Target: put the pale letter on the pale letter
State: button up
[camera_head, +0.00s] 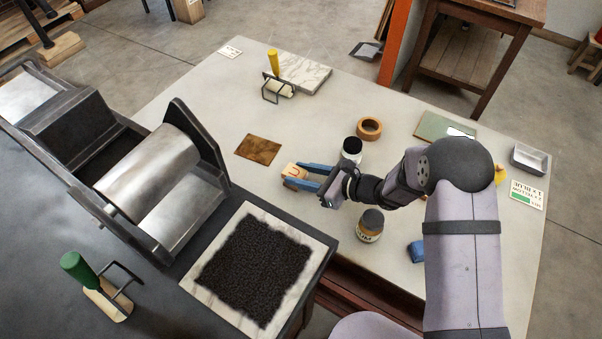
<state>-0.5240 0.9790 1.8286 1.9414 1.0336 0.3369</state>
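A pale wooden letter block (292,171) with a red, U-like mark on its face is on the light table, left of my gripper. My gripper (298,175) reaches in from the right with two blue fingers spread apart. The fingertips lie on either side of the block. I cannot tell whether they press on it, or whether it touches the table. A second pale letter cannot be made out; part of the area around the block is hidden by the fingers.
A brown plate (259,149) lies left of the block. A dark-lidded jar (352,150), a tape ring (369,129) and another jar (370,225) stand near my arm. A black inked slab (255,268) and metal press (150,175) are at left. The table's middle back is clear.

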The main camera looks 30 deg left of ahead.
jog(key=o, duration=0.4)
jog(key=shift+r, duration=0.2)
jog(key=shift+d, duration=0.3)
jog(key=b+v, duration=0.1)
jog(key=v, duration=1)
jog(key=shift+d+r+b, duration=0.15)
jog(key=shift+b, duration=0.25)
